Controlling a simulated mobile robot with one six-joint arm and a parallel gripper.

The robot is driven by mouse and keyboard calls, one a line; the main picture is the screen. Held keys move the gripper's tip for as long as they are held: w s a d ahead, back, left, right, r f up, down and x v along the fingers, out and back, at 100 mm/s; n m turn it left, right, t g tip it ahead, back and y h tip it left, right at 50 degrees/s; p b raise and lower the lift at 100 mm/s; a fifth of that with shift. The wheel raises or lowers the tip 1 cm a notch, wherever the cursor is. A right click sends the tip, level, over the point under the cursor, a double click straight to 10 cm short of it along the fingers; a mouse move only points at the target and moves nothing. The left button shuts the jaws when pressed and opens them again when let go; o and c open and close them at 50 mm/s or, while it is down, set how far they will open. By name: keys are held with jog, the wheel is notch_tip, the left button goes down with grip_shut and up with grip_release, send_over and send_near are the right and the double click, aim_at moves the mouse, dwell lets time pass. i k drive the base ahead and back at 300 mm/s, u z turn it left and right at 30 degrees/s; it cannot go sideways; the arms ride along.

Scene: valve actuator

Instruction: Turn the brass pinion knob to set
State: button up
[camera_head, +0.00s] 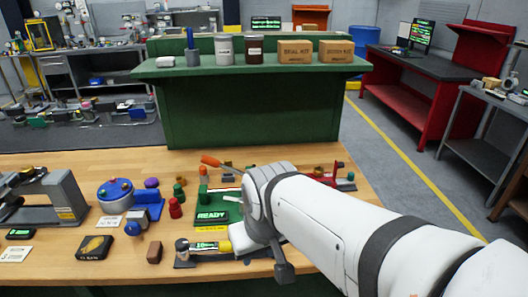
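My white arm reaches in from the lower right, and its wrist hangs over the front of the wooden bench. My gripper's fingertips are hidden behind the wrist, so I cannot see whether they are open or touching anything. A low device with a small lit green display (207,246) and a brass-and-silver cylinder end (182,246) lies just left of the wrist. The wrist covers its right part. I cannot pick out the brass pinion knob for certain. A green unit with a panel reading READY (212,216) sits behind the device, partly covered by the arm.
A blue round device (116,190), a grey press-like fixture (60,200), a dark box (94,247) and a brown block (154,252) stand to the left. Small red and green pieces surround the READY unit. A green shelf (250,68) with jars and cartons stands behind the bench.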

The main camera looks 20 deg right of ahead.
aim_at(318, 170)
jog(key=u, duration=1.8)
jog(key=k, duration=2.75)
jog(key=z, duration=1.35)
jog(key=i, duration=1)
